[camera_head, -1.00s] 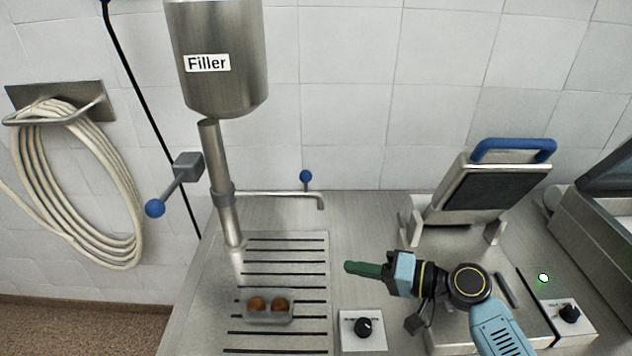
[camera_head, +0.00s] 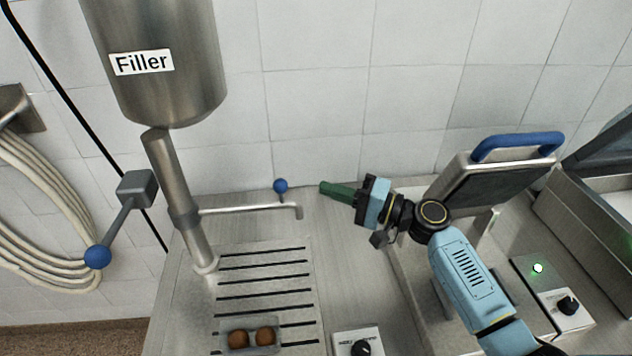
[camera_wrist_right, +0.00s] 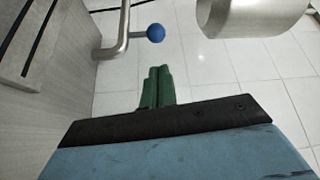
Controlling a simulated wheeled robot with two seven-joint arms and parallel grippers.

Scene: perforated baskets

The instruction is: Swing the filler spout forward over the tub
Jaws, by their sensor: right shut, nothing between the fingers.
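The filler spout (camera_head: 250,208) is a thin steel pipe. It runs right from the collar on the filler's upright post (camera_head: 177,195) and bends down at its end. A blue ball knob (camera_head: 280,186) stands on it, and the knob also shows in the right wrist view (camera_wrist_right: 156,33). The clear tub (camera_head: 252,349) holds two brown balls and sits on the slotted drain area, nearer than the spout. My right gripper (camera_head: 322,187) has green fingers, shut and empty, just right of the spout's end, apart from it. The fingers also show in the right wrist view (camera_wrist_right: 158,72). My left gripper is not in view.
The filler hopper (camera_head: 160,60) hangs above the post. A lever with a blue ball (camera_head: 97,257) sticks out at left. A hinged press with a blue handle (camera_head: 515,145) stands open behind my right arm. A dial box (camera_head: 358,341) sits right of the tub.

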